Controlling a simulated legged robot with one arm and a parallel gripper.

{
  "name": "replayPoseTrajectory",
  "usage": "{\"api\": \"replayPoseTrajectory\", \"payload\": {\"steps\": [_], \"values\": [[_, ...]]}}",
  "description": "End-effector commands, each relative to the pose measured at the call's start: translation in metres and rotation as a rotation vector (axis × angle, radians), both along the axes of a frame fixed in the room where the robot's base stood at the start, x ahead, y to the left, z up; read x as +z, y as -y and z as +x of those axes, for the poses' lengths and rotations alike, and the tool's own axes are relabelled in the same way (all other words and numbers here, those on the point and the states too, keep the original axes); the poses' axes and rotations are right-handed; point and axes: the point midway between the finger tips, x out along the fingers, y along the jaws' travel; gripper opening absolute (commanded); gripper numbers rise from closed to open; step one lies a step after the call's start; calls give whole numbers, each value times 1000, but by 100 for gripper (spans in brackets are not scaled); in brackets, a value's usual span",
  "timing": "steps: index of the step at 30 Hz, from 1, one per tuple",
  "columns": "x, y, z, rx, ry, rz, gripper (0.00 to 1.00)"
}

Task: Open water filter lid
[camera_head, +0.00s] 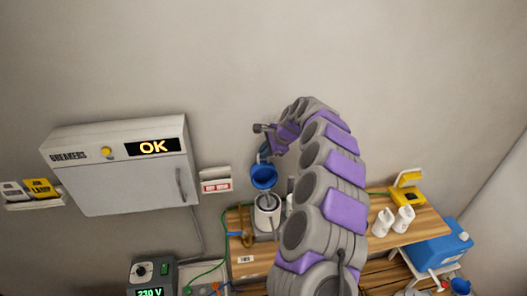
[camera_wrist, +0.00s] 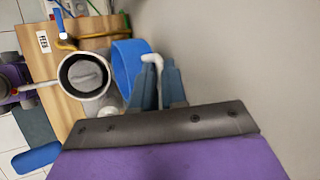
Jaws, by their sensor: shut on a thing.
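The water filter (camera_head: 267,213) is a white canister on the wooden bench, with its round mouth uncovered. Its blue lid (camera_head: 264,177) stands tilted up at the wall side of the mouth. In the wrist view the filter (camera_wrist: 88,103) shows its dark-rimmed opening, with the blue lid (camera_wrist: 130,64) on edge beside it. My gripper (camera_wrist: 161,78) is shut on a pale bent handle (camera_wrist: 152,58) at the lid's outer side. In the head view my gripper (camera_head: 263,152) is small and partly hidden, just above the lid.
The wooden bench (camera_head: 412,228) carries white bottles (camera_head: 383,222) and a yellow device (camera_head: 407,190) at the right. A breaker cabinet (camera_head: 120,165) reading OK hangs on the left wall. A blue box (camera_head: 438,250) stands at the lower right. The wall is close behind the lid.

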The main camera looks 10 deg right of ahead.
Motion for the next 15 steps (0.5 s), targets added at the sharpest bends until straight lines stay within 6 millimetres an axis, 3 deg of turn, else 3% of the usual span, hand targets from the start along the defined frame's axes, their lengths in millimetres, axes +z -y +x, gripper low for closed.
{"api": "replayPoseTrajectory", "payload": {"steps": [15], "values": [[0, 7, -21, -1, 121, 1, 0]]}}
